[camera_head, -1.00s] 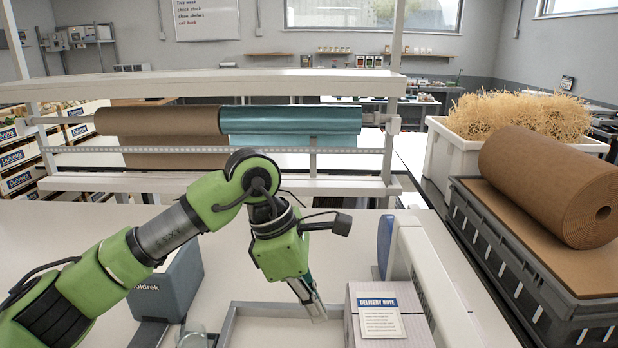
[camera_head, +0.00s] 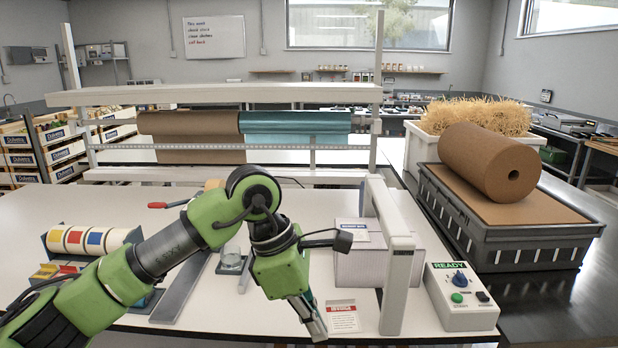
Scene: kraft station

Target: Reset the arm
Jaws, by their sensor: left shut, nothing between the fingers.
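My left gripper (camera_head: 310,316) hangs over the front part of the white work table (camera_head: 215,318), fingers pointing down. It is shut and holds nothing. My green left arm comes in from the lower left and bends down at the wrist. The gripper is just left of a small card with a red heading (camera_head: 342,316). My right gripper does not show.
A white arch-shaped frame (camera_head: 397,265) and a box with a delivery note (camera_head: 385,262) stand right of the gripper. A control box marked READY (camera_head: 460,295) is at the right front. Tape rolls (camera_head: 88,240) stand at the left. Paper rolls (camera_head: 190,128) hang behind.

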